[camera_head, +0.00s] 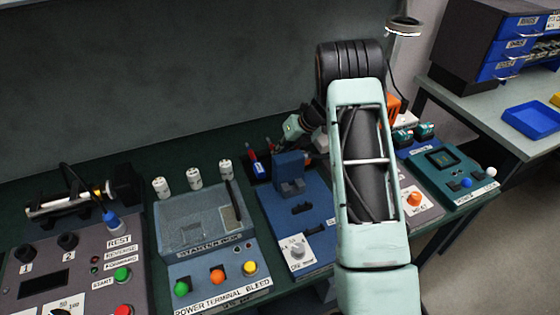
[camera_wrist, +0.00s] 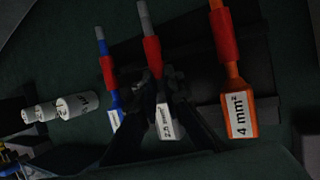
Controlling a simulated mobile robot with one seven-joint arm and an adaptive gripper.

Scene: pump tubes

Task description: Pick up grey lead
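The grey lead (camera_wrist: 165,120) has a red sleeve, a grey tip and a "2.5 mm²" label. In the wrist view it lies between a blue lead and an orange lead. My gripper (camera_wrist: 162,82) has one dark finger on each side of it, just below the red sleeve. The fingertips are close to the lead; whether they press on it is too dark to tell. In the head view my gripper (camera_head: 278,142) is behind the blue station, beside the leads, and my arm hides part of that area.
The blue lead (camera_wrist: 107,70) and the orange "4 mm²" lead (camera_wrist: 238,100) flank the grey one. White cylinders (camera_wrist: 76,105) stand to the left. A blue station (camera_head: 310,212) and a starter box (camera_head: 200,220) stand in front.

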